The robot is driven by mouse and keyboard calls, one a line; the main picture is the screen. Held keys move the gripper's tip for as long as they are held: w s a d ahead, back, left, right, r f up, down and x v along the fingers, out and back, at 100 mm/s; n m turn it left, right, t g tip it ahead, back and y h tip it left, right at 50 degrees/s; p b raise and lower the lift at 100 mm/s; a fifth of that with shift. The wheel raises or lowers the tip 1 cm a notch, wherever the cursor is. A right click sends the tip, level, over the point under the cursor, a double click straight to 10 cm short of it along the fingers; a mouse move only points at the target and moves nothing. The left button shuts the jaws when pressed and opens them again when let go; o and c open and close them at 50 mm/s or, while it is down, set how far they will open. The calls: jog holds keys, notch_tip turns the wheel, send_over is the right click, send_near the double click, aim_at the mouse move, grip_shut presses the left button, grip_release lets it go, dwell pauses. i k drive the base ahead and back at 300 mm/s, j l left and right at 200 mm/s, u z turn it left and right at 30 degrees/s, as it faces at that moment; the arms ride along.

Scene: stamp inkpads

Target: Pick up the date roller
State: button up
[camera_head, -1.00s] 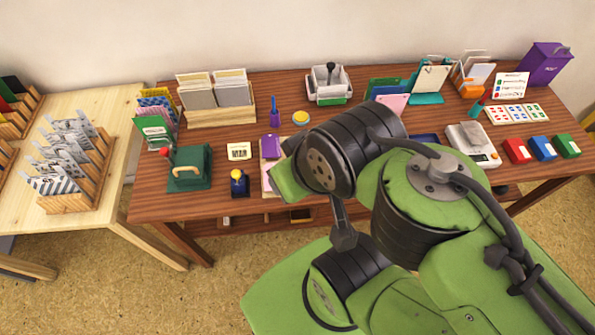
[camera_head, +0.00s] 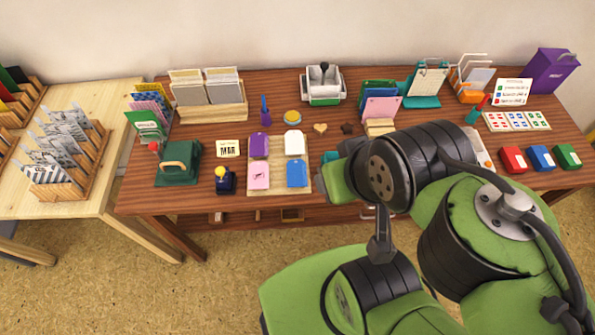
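A small dark blue stamp with a yellow ball knob (camera_head: 225,181) stands upright near the front edge of the brown table, left of centre. It is likely the date roller, as a card reading "MAR" (camera_head: 228,148) lies just behind it. Nothing touches it. My green and black arm (camera_head: 410,175) reaches over the right-centre of the table, well to the right of this stamp. My gripper does not show; the arm hides that area.
A green block with a tan handle (camera_head: 179,163) stands just left of the stamp. A tray (camera_head: 275,183) with purple, white, pink and blue pads lies close on its right. Bare tabletop shows in front of the stamp.

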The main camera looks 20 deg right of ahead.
aim_at(225, 184)
jog(key=i+j, duration=0.15)
jog(key=j, duration=0.2)
jog(key=i+j, duration=0.1)
jog(key=j, duration=0.3)
jog(key=i+j, duration=0.15)
jog(key=j, duration=0.2)
jog(key=i+j, duration=0.1)
jog(key=j, duration=0.3)
jog(key=i+j, duration=0.15)
jog(key=j, duration=0.2)
